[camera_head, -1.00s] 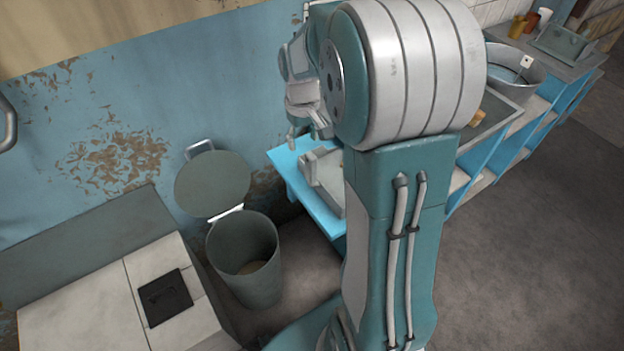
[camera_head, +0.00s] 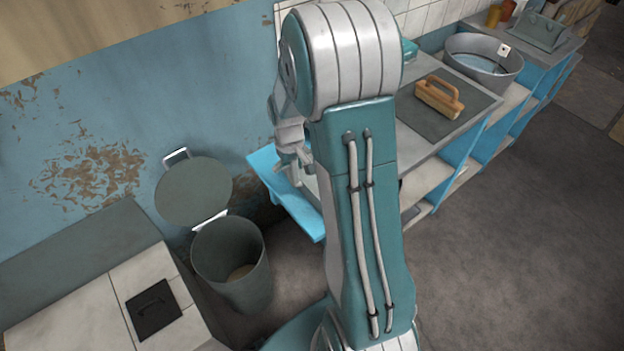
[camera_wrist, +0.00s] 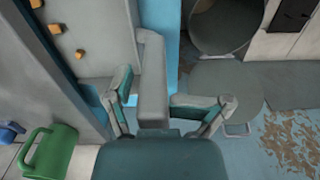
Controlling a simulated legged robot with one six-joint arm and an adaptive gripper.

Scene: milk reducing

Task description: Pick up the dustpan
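In the wrist view a grey block-like bar (camera_wrist: 152,75), which looks like the dustpan's handle, stands upright in the picture between my gripper's fingers. My gripper (camera_wrist: 172,90) is open, with one finger close to the bar's left side and the other farther off to its right. I cannot tell whether either finger touches it. In the head view my gripper (camera_head: 292,155) is over the light blue bench (camera_head: 272,170), and my arm hides most of the dustpan there.
A grey bin (camera_head: 234,265) with its lid raised stands left of the bench. On the counter to the right are a wooden brush-like block (camera_head: 438,97) and a round metal tub (camera_head: 483,62). A green mug-like vessel (camera_wrist: 50,150) shows in the wrist view.

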